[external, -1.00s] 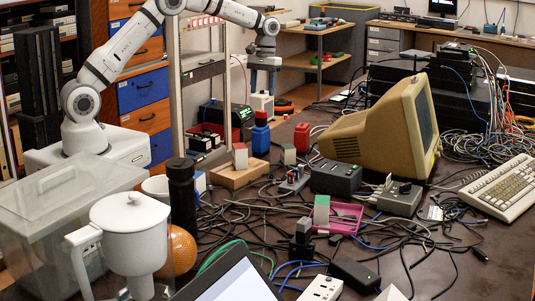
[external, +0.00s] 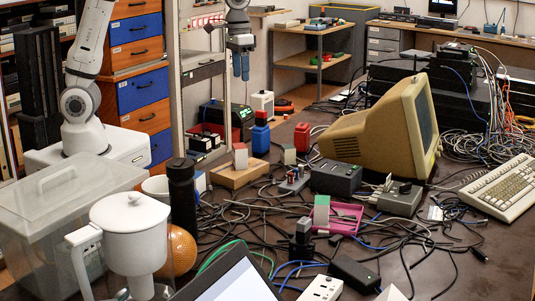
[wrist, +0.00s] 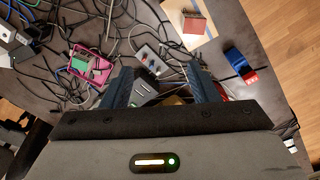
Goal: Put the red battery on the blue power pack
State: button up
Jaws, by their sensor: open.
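A blue block with a narrower top (external: 261,136), which looks like the power pack, stands on the table right of the wooden board in the external view. A red block (external: 302,138), likely the battery, stands to its right, with a gap between them. My gripper (external: 241,78) is open and empty, high above and behind the blocks.
A wooden board (external: 235,176) carries a red-and-grey block (external: 240,157). A grey box (external: 336,178), a beige monitor (external: 375,128) and a pink tray (external: 345,219) stand to the right. Black cables cover much of the table. A metal rack (external: 205,70) stands beside the arm.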

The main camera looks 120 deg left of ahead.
jog(key=s+d+r+m+t, duration=0.1)
jog(key=s+d+m, duration=0.1)
jog(key=d, duration=0.6)
jog(key=s+d+r+m, duration=0.1)
jog(key=s+d+m, duration=0.2)
jog(key=d, duration=0.5)
jog(key=s+d+f+m+t, duration=0.1)
jog(key=s+d+f+m, duration=0.2)
jog(key=s+d, duration=0.7)
jog(key=shift+s+d+f+m, duration=0.4)
jog(key=shift+d+m, duration=0.3)
jog(key=shift+m, duration=0.5)
